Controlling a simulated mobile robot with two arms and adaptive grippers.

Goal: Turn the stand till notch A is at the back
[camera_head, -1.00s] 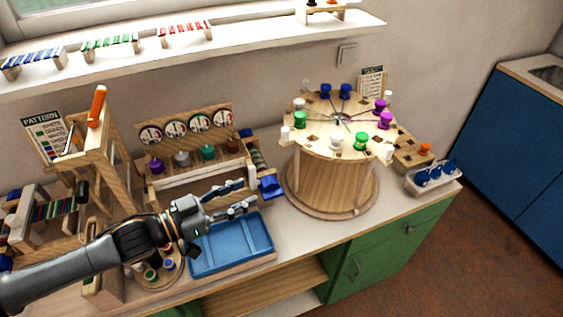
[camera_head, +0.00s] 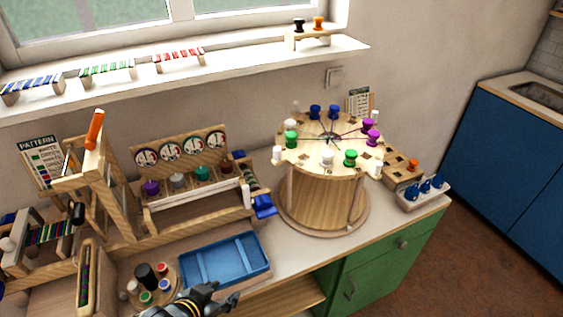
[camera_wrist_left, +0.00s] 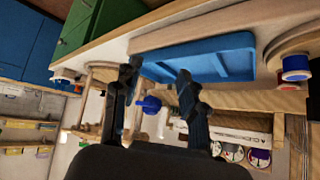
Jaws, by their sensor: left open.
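The stand (camera_head: 322,196) is a round wooden drum on a round base, right of centre on the counter in the head view. Its light wooden top (camera_head: 312,152) carries several blue, purple, green and white spools, with threads meeting at the middle. The letters at its notches are too small to read, so I cannot tell where notch A is. My left gripper (camera_head: 222,300) is at the bottom edge of the head view, in front of the blue tray and away from the stand. In the left wrist view its two fingers (camera_wrist_left: 158,88) are apart with nothing between them. My right gripper does not show.
A blue tray (camera_head: 226,281) lies left of the stand. A blue crank knob (camera_head: 264,206) sits between the stand and the dial rack (camera_head: 190,205). A white holder with blue pieces (camera_head: 424,197) stands to the right. A shelf (camera_head: 200,78) runs above.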

